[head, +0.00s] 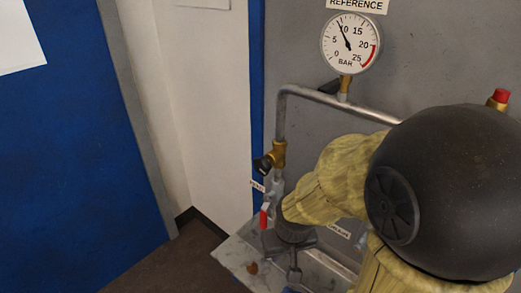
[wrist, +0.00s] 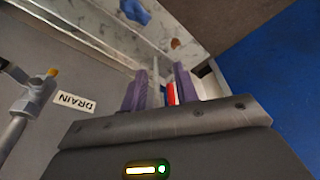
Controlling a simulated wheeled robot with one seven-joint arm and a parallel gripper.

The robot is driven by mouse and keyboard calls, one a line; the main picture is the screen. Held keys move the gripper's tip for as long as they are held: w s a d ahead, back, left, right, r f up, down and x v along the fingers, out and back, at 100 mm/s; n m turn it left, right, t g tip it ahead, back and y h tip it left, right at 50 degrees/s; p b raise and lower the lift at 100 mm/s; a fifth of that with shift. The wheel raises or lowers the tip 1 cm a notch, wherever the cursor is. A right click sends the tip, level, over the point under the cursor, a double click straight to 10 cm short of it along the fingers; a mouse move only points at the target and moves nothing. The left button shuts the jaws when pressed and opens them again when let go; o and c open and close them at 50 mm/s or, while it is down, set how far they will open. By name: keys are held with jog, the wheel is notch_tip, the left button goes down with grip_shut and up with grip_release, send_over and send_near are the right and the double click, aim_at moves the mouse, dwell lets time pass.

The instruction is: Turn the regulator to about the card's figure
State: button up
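A round gauge (head: 350,43) under a REFERENCE label has its needle near the 10 mark, in BAR. A brass fitting with a black knob (head: 263,165) sits on the bent grey pipe. I cannot tell whether it is the regulator. A white sheet (head: 18,38) at the upper left shows no readable figure. My gripper (head: 281,268) points down over the metal bench, below the black knob. In the wrist view its two purple-padded fingers (wrist: 159,90) stand apart, with nothing clearly held between them. A red lever (head: 264,215) is close beside it; red also shows by the right finger (wrist: 172,93).
A DRAIN label (wrist: 75,102) lies beside a grey fitting (wrist: 36,96) in the wrist view. A blue object (wrist: 134,11) is on the metal bench (head: 236,262). A red-capped brass fitting (head: 500,98) stands at the right. My arm hides much of the pipework.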

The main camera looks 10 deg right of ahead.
jog(key=shift+w, duration=0.35)
jog(key=w+r+n+g+p, duration=0.1)
jog(key=w+r+n+p, duration=0.1)
jog(key=w+r, duration=0.4)
jog(key=w+r+n+p, duration=0.2)
jog(key=w+r, duration=0.5)
jog(key=r, duration=0.6)
jog(key=w+r+n+g+p, duration=0.1)
jog(key=w+r+n+p, duration=0.1)
jog(key=w+r, duration=0.5)
notch_tip(320, 180, up, 3)
jog(key=shift+d+f+n+g+p, duration=0.15)
jog(key=shift+d+n+g+p, duration=0.2)
jog(key=shift+n, duration=0.25)
jog(key=shift+a, duration=0.1)
